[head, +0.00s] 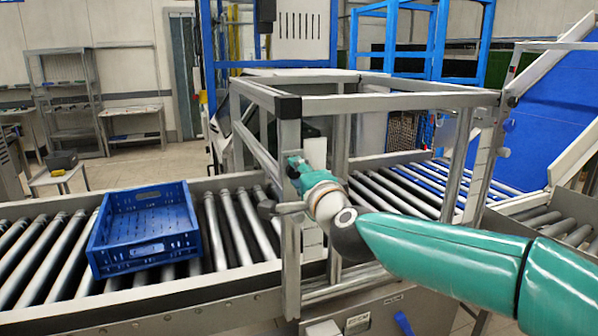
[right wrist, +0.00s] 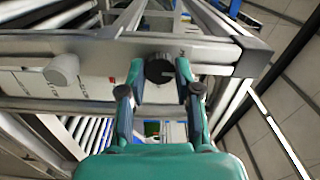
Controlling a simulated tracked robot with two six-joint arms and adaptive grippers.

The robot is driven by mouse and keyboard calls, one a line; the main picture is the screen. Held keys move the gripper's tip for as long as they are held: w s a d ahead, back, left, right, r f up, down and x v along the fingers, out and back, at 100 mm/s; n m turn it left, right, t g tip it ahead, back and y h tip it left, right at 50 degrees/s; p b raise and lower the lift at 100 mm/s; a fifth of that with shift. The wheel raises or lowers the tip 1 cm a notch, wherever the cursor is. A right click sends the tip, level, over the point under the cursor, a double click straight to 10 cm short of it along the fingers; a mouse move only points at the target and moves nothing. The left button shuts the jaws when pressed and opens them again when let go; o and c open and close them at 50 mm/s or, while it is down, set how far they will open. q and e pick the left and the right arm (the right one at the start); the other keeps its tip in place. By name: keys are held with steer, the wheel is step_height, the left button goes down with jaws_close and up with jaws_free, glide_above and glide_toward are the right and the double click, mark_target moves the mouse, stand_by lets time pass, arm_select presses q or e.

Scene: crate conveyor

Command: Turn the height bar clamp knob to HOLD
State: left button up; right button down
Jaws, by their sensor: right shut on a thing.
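The dark round clamp knob (right wrist: 158,68) sits on a pale plate of the metal frame in the right wrist view. My right gripper (right wrist: 160,75) has one teal finger on each side of the knob and is shut on it. In the head view my right gripper (head: 294,168) is at the front upright of the frame, and the knob is hidden there. The plate carries small markings too small to read, so I cannot tell the knob's setting. My left gripper is not in view.
A metal frame (head: 390,102) spans the roller conveyor. An empty-looking blue crate (head: 143,253) rests on the rollers to its left. A grey cylindrical part (right wrist: 62,70) sticks out left of the knob. A blue sloping belt (head: 556,135) is at the right.

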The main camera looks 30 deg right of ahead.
steer(key=shift+a+f+n, duration=0.15)
steer(key=shift+n, duration=0.35)
steer(key=c, duration=0.8)
jaws_free()
steer(key=shift+s, duration=0.3)
steer(key=v, duration=1.1)
steer(key=shift+s, duration=0.15)
